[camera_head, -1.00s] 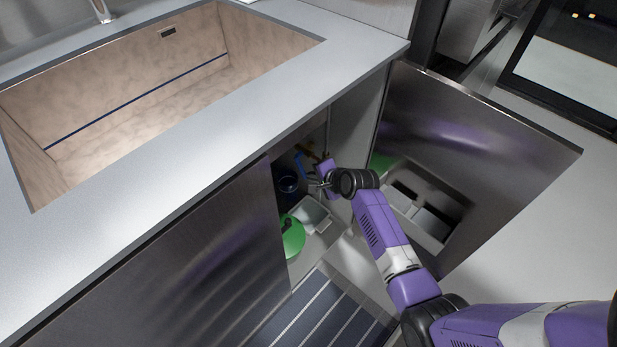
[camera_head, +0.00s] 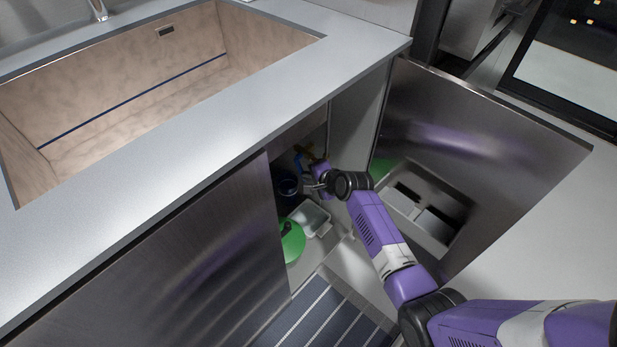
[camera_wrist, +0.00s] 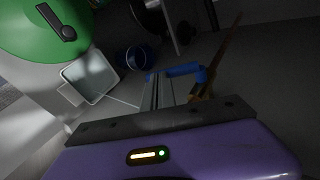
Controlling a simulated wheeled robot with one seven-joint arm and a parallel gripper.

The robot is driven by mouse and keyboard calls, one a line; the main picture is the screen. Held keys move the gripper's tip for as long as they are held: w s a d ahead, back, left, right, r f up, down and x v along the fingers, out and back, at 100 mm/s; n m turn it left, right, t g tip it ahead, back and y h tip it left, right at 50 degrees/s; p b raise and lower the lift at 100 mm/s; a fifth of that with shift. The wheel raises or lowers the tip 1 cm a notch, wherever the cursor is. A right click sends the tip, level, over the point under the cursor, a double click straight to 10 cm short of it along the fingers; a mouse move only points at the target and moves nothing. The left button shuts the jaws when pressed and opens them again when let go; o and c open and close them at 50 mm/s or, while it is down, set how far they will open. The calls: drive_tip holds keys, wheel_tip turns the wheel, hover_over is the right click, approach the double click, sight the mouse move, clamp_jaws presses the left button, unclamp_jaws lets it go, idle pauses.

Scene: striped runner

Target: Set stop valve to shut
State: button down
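The stop valve's blue handle (camera_wrist: 184,71) shows in the wrist view, just beyond my fingertips, beside a copper-coloured pipe (camera_wrist: 216,62). It also shows small and partly hidden in the head view (camera_head: 299,161), inside the open cabinet under the sink. My gripper (camera_wrist: 160,80) reaches into the cabinet, its fingers close together at the middle of the wrist view. The fingertips are at or very near the handle; whether they touch it I cannot tell. The valve body is mostly hidden in shadow.
A green round container (camera_head: 292,240), a light tray (camera_head: 310,218) and a dark blue cup (camera_head: 287,186) stand in the cabinet. The open door (camera_head: 480,130), with a bin on its inside, is right of my arm. The closed door (camera_head: 190,260) is left; the countertop (camera_head: 230,125) is above.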

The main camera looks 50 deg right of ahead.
drive_tip(key=shift+f, duration=0.2)
drive_tip(key=shift+w+f+t+b, duration=0.4)
drive_tip(key=shift+w+f+b, duration=0.4)
drive_tip(key=shift+w+f, duration=0.25)
idle(0.5)
drive_tip(key=shift+r+p, duration=0.85)
drive_tip(key=shift+p, duration=0.05)
drive_tip(key=p+v, duration=0.3)
drive_tip(key=v, duration=0.4)
drive_tip(key=shift+s, duration=0.4)
drive_tip(key=shift+a+r, duration=0.1)
